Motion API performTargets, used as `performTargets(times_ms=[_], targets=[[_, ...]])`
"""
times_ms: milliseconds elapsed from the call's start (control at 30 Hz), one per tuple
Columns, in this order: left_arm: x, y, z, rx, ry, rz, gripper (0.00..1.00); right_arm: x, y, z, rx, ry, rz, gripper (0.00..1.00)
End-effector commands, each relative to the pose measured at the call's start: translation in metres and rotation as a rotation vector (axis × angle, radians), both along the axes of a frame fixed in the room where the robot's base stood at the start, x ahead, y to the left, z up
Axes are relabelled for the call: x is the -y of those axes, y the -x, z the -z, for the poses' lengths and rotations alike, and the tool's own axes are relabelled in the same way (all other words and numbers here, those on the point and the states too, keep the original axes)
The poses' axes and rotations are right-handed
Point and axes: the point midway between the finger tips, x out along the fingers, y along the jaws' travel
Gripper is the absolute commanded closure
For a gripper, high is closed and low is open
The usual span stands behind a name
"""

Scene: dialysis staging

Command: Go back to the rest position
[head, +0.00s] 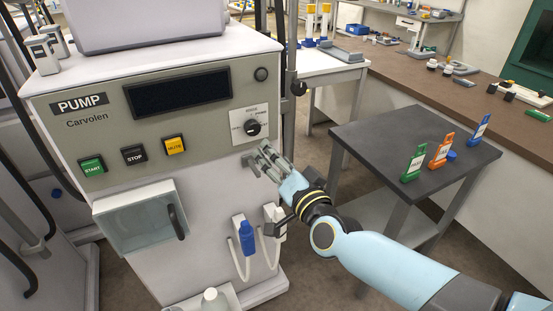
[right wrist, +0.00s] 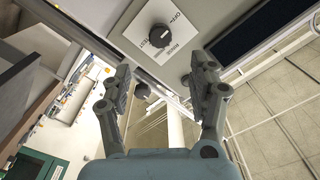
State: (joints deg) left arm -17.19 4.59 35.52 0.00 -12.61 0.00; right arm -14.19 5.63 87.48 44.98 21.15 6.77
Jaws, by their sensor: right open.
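My right gripper (head: 262,158) is in front of the pump machine (head: 200,90), just below its black rotary knob (head: 253,128). In the right wrist view its two fingers (right wrist: 158,88) are spread apart with nothing between them. The knob (right wrist: 160,36) shows there beyond the fingertips, apart from them, on a white label. My right arm (head: 390,262) reaches in from the lower right. My left gripper is not seen in either view.
The pump front has green START (head: 92,167), black STOP (head: 134,155) and yellow MUTE (head: 174,144) buttons. A clear-fronted box (head: 135,218) and a blue connector (head: 247,238) sit lower. A dark side table (head: 390,135) holds green, orange and blue tags to the right.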

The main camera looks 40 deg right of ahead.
Motion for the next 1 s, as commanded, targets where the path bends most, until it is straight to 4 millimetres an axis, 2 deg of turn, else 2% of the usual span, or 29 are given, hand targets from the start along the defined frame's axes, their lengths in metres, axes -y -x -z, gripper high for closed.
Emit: performTargets(times_ms=[467, 567, 600, 667, 767, 800, 867, 900, 967, 1000], targets=[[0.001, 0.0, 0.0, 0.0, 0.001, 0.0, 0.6, 0.0, 0.0, 0.001, 0.0, -0.001, 0.001, 0.4], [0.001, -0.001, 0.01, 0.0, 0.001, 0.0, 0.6, 0.0, 0.001, 0.011, -0.003, -0.001, 0.0, 0.4], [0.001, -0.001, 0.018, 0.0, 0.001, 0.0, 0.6, 0.0, 0.002, 0.021, -0.006, -0.001, 0.001, 0.4], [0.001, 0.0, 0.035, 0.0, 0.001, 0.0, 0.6, 0.0, 0.008, 0.052, -0.035, 0.001, 0.002, 0.4], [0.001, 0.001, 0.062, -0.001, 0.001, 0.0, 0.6, -0.001, 0.025, 0.125, -0.143, 0.042, -0.016, 0.4], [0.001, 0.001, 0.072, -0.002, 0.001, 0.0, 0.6, -0.004, 0.034, 0.158, -0.201, 0.067, -0.033, 0.4], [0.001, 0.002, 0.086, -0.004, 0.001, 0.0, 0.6, -0.007, 0.051, 0.206, -0.293, 0.106, -0.065, 0.4], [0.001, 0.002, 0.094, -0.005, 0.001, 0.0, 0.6, -0.01, 0.064, 0.237, -0.357, 0.131, -0.088, 0.4], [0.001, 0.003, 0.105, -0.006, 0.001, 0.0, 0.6, -0.013, 0.085, 0.282, -0.454, 0.171, -0.126, 0.4], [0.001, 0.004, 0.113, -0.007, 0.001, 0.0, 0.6, -0.016, 0.101, 0.312, -0.521, 0.196, -0.154, 0.4]])
